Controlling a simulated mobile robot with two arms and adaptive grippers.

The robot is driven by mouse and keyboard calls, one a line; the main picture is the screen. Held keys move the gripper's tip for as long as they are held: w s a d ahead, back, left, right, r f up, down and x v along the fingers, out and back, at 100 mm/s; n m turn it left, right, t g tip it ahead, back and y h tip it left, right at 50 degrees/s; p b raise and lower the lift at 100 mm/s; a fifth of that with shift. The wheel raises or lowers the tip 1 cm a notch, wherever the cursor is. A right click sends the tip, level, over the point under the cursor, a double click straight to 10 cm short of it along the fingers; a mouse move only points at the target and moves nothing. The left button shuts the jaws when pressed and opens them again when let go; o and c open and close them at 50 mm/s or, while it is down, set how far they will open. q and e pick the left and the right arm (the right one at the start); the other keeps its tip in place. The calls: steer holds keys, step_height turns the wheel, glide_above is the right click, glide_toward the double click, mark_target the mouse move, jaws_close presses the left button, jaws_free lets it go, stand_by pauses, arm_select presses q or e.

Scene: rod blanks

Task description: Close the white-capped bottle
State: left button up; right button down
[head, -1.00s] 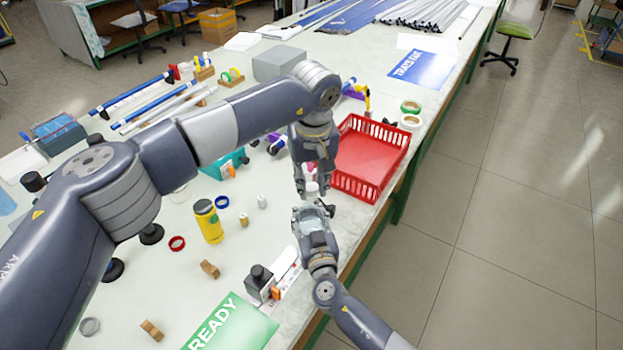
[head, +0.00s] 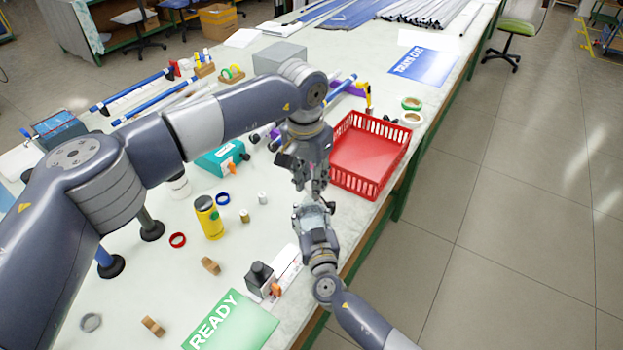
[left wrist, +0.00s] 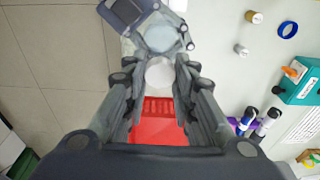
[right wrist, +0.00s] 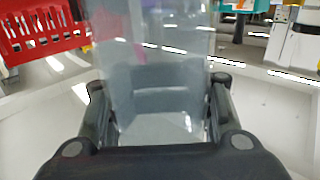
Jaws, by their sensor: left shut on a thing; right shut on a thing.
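My left gripper (head: 311,187) points down just above my right gripper (head: 313,208), near the table's front edge. In the left wrist view the round white cap (left wrist: 159,73) sits between the left fingers, which are shut on it. A translucent bottle (left wrist: 160,38) shows just beyond the cap in that view. The right gripper is shut on this clear bottle (right wrist: 160,85), which stands large between its fingers in the right wrist view. The left hand hides the cap in the head view. I cannot tell whether cap and bottle touch.
A red basket (head: 399,157) stands close to the right of the left hand. A yellow jar (head: 209,221), a blue ring (head: 222,199) and a teal box (head: 222,159) stand to the left. A green READY sign (head: 232,322) lies at the front.

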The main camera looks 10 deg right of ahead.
arm_select(q)
steer(key=shift+m, duration=0.3)
steer(key=o, duration=0.6)
steer(key=shift+o, duration=0.2)
steer(key=shift+r, duration=2.25)
steer(key=shift+c, duration=0.4)
